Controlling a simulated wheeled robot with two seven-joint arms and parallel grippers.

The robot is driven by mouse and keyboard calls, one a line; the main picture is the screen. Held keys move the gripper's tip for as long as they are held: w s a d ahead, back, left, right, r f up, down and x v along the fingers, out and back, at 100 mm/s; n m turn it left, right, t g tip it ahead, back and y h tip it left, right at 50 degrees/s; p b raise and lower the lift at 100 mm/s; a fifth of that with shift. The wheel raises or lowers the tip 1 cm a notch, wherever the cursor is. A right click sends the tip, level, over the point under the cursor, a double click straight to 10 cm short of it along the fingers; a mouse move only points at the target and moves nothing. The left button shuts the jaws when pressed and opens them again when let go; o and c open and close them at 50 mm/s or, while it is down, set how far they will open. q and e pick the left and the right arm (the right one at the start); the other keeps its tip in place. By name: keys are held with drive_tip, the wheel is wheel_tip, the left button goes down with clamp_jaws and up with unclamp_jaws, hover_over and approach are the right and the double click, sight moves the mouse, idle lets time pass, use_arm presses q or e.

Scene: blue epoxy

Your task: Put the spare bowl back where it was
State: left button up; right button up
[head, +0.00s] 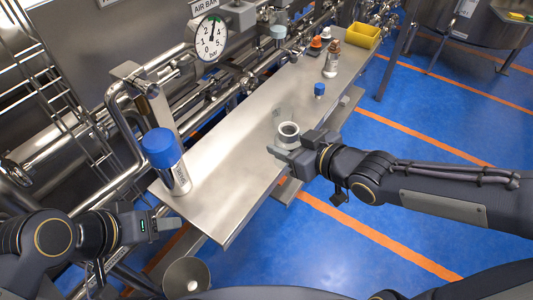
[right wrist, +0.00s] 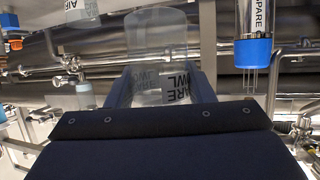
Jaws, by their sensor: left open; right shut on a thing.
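The spare bowl, a clear cup with a dark-lettered label, is between the jaws of my right gripper (head: 283,148). In the head view the bowl (head: 288,130) shows as a pale ring with faint clear walls, over the steel shelf. In the right wrist view the bowl (right wrist: 157,40) stands out past the two fingers (right wrist: 160,92); its label is partly readable and inverted. I cannot tell whether the bowl touches the shelf. My left gripper (head: 160,224) is open and empty, off the shelf's near left corner.
The steel shelf (head: 225,155) has free room in its middle. A blue-capped canister (head: 165,160) stands at its near left end. A small blue-topped item (head: 319,90), a bottle (head: 332,60) and a yellow bin (head: 362,36) are further back. Pipes and a gauge (head: 210,37) line the left.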

drive_tip(key=shift+w+a+f+b, duration=0.7)
drive_tip(key=shift+w+f+b, duration=0.7)
drive_tip(key=shift+f, duration=0.45)
drive_tip(key=shift+w+a+f+b, duration=0.75)
drive_tip(key=shift+w+f+b, duration=0.5)
drive_tip(key=shift+w+f, duration=0.45)
drive_tip(key=shift+w+a+f+b, duration=0.7)
drive_tip(key=shift+w+f+b, duration=0.6)
drive_tip(key=shift+f, duration=0.7)
use_arm(q)
wheel_tip(320, 180, down, 10)
drive_tip(key=shift+r, duration=0.15)
use_arm(e)
drive_tip(key=shift+f, duration=0.1)
drive_tip(key=shift+f, duration=0.1)
drive_tip(key=o, duration=1.1)
